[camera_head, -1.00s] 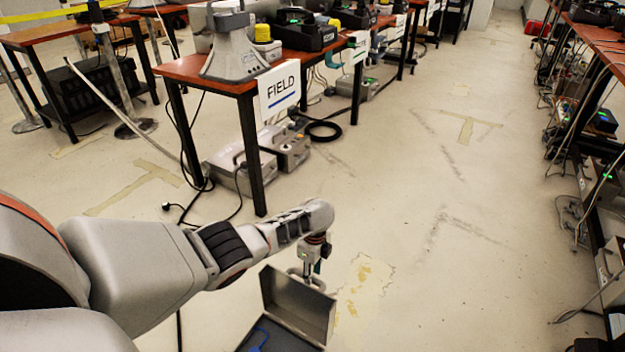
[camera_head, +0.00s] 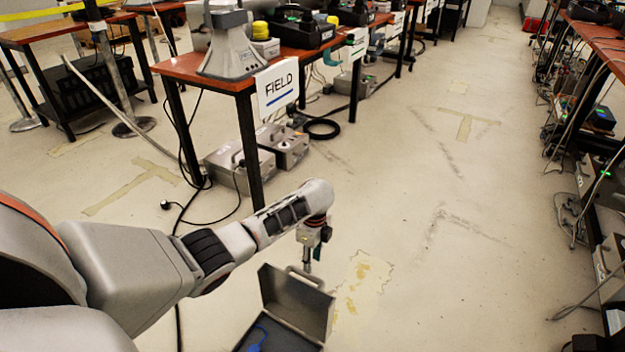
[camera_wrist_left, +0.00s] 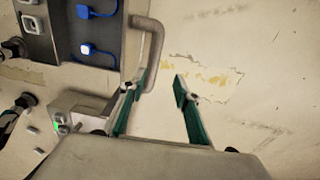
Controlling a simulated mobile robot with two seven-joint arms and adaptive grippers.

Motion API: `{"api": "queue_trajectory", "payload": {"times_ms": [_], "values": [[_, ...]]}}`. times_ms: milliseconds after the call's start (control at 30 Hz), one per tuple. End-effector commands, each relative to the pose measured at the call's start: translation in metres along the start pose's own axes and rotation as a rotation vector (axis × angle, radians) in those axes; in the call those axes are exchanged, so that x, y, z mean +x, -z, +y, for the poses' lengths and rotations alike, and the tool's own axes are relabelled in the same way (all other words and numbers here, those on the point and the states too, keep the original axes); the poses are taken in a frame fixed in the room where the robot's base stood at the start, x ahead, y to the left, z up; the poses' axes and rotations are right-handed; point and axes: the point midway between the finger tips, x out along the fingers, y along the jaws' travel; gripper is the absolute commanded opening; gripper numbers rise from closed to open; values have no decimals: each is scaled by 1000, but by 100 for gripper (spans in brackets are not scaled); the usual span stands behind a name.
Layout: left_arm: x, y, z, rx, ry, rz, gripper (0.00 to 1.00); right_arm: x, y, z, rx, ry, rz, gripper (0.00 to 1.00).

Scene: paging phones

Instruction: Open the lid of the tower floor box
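The tower floor box (camera_head: 249,344) is a grey metal case on the floor at the bottom of the head view. Its lid (camera_head: 300,300) stands up, open, with a handle (camera_head: 305,279) on its upper edge. Blue parts show inside, also in the left wrist view at upper left, where the box (camera_wrist_left: 62,40) and the curved handle (camera_wrist_left: 154,50) appear. My left gripper (camera_head: 308,268) is just above and behind the lid's top edge. In the left wrist view its green fingers (camera_wrist_left: 160,92) are apart with bare floor between them; one finger is close to the handle. Contact cannot be told.
A table with a FIELD sign (camera_head: 278,87) stands beyond my arm, with grey cases (camera_head: 240,166) and black cables under it. Equipment and loose cables line the right side (camera_head: 590,170). The floor (camera_head: 430,250) right of the box is clear.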

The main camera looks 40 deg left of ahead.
Motion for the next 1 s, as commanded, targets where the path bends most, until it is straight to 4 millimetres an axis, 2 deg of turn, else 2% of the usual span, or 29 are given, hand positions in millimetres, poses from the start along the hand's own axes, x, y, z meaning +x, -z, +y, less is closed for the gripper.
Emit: {"api": "queue_trajectory", "payload": {"times_ms": [200,400,1000], "values": [[-40,0,0,2,3,-1,32,0,0,0,1,0,0,40],[-59,-1,0,1,0,-1,32,0,0,0,1,-1,0,40],[-62,-1,0,0,-1,-2,32,0,0,0,1,-1,1,40]]}}
